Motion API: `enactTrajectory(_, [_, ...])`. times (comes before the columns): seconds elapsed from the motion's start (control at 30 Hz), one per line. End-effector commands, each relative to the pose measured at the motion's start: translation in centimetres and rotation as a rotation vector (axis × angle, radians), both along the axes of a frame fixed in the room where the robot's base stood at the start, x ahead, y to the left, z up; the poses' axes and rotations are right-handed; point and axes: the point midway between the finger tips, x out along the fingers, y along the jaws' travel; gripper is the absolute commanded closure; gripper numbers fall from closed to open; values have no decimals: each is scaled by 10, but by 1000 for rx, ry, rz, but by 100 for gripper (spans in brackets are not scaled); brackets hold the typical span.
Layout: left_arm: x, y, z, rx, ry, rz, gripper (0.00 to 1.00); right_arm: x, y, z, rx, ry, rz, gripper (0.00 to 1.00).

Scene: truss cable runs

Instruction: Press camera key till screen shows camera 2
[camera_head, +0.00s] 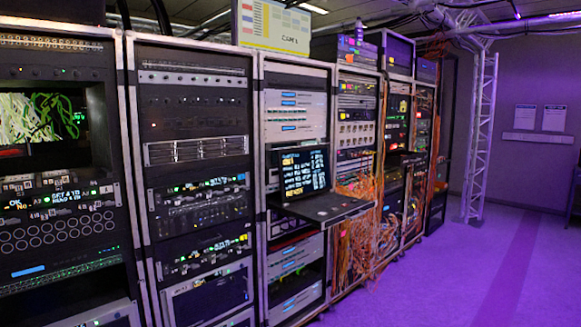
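A pale yellow and white screen or panel (273,25) stands on top of the racks. Small lettering on it seems to read "CAM 1", but it is hard to make out. A dark fold-up monitor (304,172) with lines of bright text stands open in the middle rack. A pull-out shelf (322,207) with small controls juts out below it. I cannot tell which key, if any, is the camera key. Neither of my grippers is in view.
Tall equipment racks (194,150) run from the left towards the back centre. Orange cables (355,240) hang in front of the middle racks. A white truss column (482,135) stands at the back right. The purple-lit floor (470,270) at the right is clear.

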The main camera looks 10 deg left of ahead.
Motion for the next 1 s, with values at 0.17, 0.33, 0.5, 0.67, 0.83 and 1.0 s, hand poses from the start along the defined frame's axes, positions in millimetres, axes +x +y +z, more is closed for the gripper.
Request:
enactTrajectory(0.17, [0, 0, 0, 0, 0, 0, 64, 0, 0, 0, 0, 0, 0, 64])
enactTrajectory(0.33, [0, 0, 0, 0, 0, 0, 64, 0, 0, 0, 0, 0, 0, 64])
enactTrajectory(0.5, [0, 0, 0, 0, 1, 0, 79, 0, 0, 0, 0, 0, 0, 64])
enactTrajectory(0.67, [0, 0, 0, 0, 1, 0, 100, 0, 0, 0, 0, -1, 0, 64])
enactTrajectory(0.83, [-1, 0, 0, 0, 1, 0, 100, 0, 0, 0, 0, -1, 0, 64])
enactTrajectory(1.0, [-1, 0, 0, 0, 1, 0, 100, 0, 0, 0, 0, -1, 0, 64])
